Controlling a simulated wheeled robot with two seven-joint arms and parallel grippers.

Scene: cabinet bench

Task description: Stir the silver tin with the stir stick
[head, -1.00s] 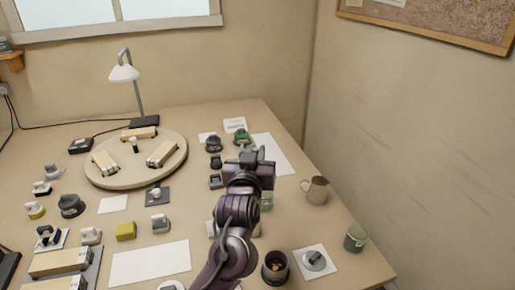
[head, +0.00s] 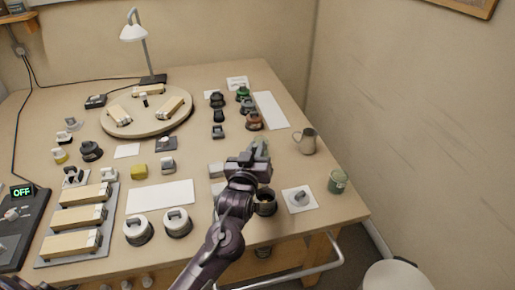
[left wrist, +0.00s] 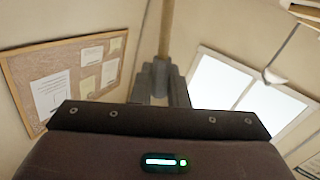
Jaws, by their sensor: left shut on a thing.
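My left gripper (head: 256,153) reaches over the right part of the bench. In the left wrist view its grey fingers (left wrist: 160,82) are shut on the pale wooden stir stick (left wrist: 167,28). The stick runs out of the top of that view, so its far end is hidden. In the head view I cannot make out the stick behind the gripper. I cannot clearly identify the silver tin; a grey metal mug (head: 306,142) stands right of the gripper. A dark pot (head: 265,203) stands just in front of it, partly covered by my arm. My right gripper does not show.
A green tin (head: 338,182) stands near the right edge, beside a white card (head: 300,199) with a grey piece on it. Two white-rimmed jars (head: 177,222) stand at the front. A round turntable (head: 148,123) and lamp (head: 134,33) are at the back left.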

